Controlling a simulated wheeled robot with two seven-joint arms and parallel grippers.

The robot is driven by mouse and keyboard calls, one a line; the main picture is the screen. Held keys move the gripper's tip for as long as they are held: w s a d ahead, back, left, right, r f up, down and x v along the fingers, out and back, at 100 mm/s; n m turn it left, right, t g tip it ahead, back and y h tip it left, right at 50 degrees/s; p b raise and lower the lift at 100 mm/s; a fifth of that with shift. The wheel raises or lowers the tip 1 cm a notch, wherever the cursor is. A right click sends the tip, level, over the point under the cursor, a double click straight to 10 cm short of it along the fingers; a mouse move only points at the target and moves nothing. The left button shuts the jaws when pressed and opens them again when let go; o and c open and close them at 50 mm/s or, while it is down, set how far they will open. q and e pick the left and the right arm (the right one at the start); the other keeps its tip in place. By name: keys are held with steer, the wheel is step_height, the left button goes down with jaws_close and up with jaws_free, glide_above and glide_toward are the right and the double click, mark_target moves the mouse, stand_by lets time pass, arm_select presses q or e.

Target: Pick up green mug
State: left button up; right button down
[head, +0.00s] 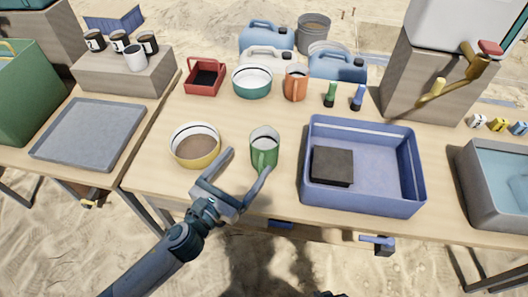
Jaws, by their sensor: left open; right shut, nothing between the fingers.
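The green mug (264,147) stands upright on the wooden table, between the yellow bowl and the blue crate. Its inside looks pale, and its handle faces the table's front edge. My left gripper (248,162) is open, with nothing visible between its fingers. Its left fingertip is between the yellow bowl and the mug. Its right fingertip is by the lower right of the mug, close to the handle. I cannot tell whether either finger touches the mug.
The yellow bowl (196,153) stands close to the left finger. The blue crate (362,196) with a black block (332,166) is to the right. Behind are an orange mug (296,83), a green bowl (252,82) and a red container (205,78). Bare table lies behind the mug.

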mark_target(257, 149)
arm_select(q)
steer(key=shift+x, duration=2.25)
arm_select(e)
steer(key=shift+w+a+r+t, duration=0.25)
steer(key=shift+w+a+t, duration=0.05)
steer(key=shift+w, duration=0.05)
arm_select(q)
steer(key=shift+w+d+p, duration=0.15)
steer(key=shift+w+p, duration=0.15)
steer(key=shift+p, duration=0.05)
steer(key=x, duration=0.4)
steer(key=shift+p, duration=0.3)
steer(key=shift+w+d+f, duration=0.1)
steer(key=shift+w, duration=0.1)
arm_select(e)
steer(key=shift+w+a+r+t, duration=0.25)
steer(key=shift+a+t, duration=0.15)
steer(key=shift+a, duration=0.15)
steer(key=shift+d, duration=0.1)
arm_select(q)
steer(key=c, duration=1.4)
steer(key=shift+c, duration=0.2)
arm_select(e)
steer(key=shift+w+r, duration=0.15)
steer(key=shift+w, duration=0.05)
